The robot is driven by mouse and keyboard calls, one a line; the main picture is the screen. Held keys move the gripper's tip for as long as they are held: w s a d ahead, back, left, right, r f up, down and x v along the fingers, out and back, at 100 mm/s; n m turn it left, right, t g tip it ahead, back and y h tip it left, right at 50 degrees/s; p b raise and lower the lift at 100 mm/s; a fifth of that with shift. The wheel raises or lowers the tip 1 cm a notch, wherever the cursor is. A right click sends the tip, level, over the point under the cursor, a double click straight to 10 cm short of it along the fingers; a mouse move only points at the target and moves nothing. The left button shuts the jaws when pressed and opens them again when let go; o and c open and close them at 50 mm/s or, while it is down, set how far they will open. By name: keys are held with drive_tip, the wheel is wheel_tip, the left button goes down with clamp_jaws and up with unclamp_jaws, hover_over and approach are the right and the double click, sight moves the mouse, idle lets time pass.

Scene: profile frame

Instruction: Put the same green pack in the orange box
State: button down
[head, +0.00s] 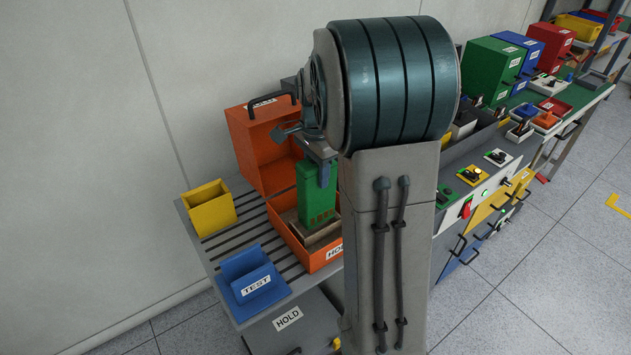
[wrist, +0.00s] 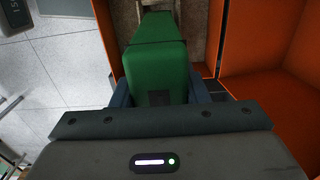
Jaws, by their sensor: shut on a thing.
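The green pack (head: 317,195) is upright in the head view, with my gripper (head: 318,155) shut on its top end. The wrist view shows the green pack (wrist: 157,62) between the two fingers of my gripper (wrist: 160,92). I cannot tell whether the pack touches that item. Orange walls (wrist: 270,90) show at the right in the wrist view.
A yellow bin (head: 209,208) and a blue TEST bin (head: 252,280) stand on the slatted table (head: 238,240) left of the box. My arm hides the box's right side. Green, blue and red cases (head: 492,70) and a control bench stand at the right.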

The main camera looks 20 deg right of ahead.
sight(317, 192)
drive_tip(key=shift+a+f, duration=0.1)
drive_tip(key=shift+f, duration=1.9)
drive_tip(key=shift+w, duration=0.1)
drive_tip(key=shift+f, duration=0.2)
drive_tip(key=c, duration=0.8)
unclamp_jaws()
drive_tip(key=shift+r, duration=0.1)
